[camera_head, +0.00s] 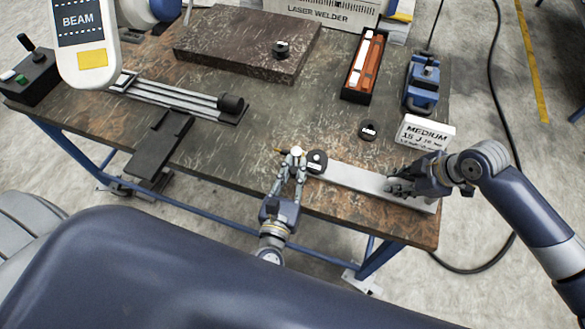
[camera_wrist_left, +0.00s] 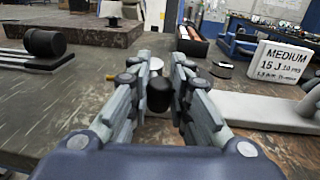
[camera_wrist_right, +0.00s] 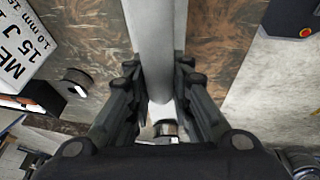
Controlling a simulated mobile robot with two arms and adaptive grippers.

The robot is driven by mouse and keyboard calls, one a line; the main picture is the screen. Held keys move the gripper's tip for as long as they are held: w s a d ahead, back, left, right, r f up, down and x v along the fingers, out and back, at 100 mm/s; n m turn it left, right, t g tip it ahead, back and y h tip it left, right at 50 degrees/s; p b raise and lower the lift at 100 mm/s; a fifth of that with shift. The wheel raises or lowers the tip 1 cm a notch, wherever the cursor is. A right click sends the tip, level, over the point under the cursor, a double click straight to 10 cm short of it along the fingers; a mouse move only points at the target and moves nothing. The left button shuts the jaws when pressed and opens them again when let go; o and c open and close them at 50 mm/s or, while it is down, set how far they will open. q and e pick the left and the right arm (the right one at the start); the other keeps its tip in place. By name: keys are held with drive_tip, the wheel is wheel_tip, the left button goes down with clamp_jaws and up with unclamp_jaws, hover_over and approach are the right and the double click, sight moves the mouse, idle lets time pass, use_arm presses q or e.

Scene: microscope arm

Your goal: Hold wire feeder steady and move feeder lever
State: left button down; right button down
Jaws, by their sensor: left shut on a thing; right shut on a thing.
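The wire feeder (camera_head: 350,182) is a long pale grey bar on the table's front right part. A black round part (camera_head: 317,161) sits at its left end. The feeder lever, with a pale ball (camera_head: 297,151) and a brass tip, stands beside that end; the left wrist view shows a black knob (camera_wrist_left: 160,95) below the ball. My left gripper (camera_head: 292,163) is shut on the lever, its fingers either side of the knob. My right gripper (camera_head: 398,187) is shut across the feeder bar near its right end. In the right wrist view the bar (camera_wrist_right: 155,45) passes between the fingers.
A "MEDIUM 15 J" sign (camera_head: 427,133) stands just behind the right gripper. A black puck (camera_head: 368,130) and a black tray (camera_head: 362,65) lie behind the feeder. A rail fixture (camera_head: 180,97) is at left. The table's front edge runs close to both grippers.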

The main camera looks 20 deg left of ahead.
use_arm(q)
drive_tip(key=shift+d+y, duration=0.25)
drive_tip(key=shift+y, duration=0.05)
drive_tip(key=shift+r, duration=0.1)
drive_tip(key=c, duration=1.4)
unclamp_jaws()
drive_tip(key=shift+c, duration=0.2)
drive_tip(key=s+d, duration=0.1)
drive_tip(key=s, duration=1.1)
